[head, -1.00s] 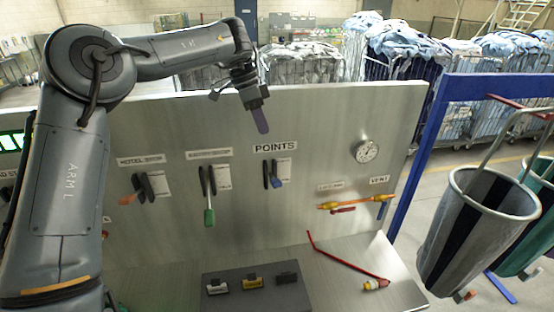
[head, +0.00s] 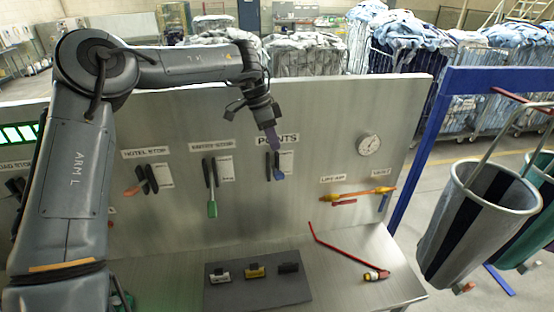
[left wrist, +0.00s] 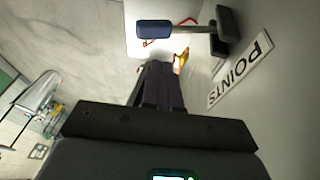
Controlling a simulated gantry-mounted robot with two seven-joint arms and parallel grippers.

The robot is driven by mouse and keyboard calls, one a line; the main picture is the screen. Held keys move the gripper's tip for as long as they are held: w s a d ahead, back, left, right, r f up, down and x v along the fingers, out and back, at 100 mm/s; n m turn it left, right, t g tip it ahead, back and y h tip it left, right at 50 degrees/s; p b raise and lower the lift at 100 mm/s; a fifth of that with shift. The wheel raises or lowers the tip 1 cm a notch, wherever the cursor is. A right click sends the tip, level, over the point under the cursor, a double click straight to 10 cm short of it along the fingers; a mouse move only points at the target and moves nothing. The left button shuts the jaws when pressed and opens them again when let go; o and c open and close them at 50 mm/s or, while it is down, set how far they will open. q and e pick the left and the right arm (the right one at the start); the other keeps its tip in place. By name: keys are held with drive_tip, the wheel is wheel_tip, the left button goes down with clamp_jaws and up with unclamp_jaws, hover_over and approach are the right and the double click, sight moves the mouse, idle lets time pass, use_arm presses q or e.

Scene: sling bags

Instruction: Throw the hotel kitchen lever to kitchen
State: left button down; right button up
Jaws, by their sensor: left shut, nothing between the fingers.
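The blue-handled lever (head: 277,168) is on the upright steel panel under the POINTS label (head: 288,138). In the left wrist view its blue handle (left wrist: 154,29) and the POINTS label (left wrist: 240,73) show beyond my fingers. My left gripper (head: 272,140) is shut and empty, pointing down in front of the label's left part, just above the lever. In the left wrist view its closed fingers (left wrist: 161,68) are apart from the handle. No label reading hotel kitchen is legible. My right gripper is not in view.
On the panel (head: 330,115) to the left are the green-handled lever (head: 212,208) and the orange-handled lever (head: 133,190). An orange-yellow handle (head: 355,195) and a gauge (head: 368,144) are on the right.

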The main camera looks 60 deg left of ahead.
sight(281, 172)
use_arm(q)
drive_tip(key=f, duration=0.1)
drive_tip(key=d+f+p, duration=0.1)
drive_tip(key=f, duration=0.2)
drive_tip(key=shift+d+f, duration=0.25)
drive_tip(key=shift+d, duration=0.1)
drive_tip(key=shift+d+f+p, duration=0.25)
drive_tip(key=shift+f+p, duration=0.15)
drive_tip(key=shift+f, duration=0.3)
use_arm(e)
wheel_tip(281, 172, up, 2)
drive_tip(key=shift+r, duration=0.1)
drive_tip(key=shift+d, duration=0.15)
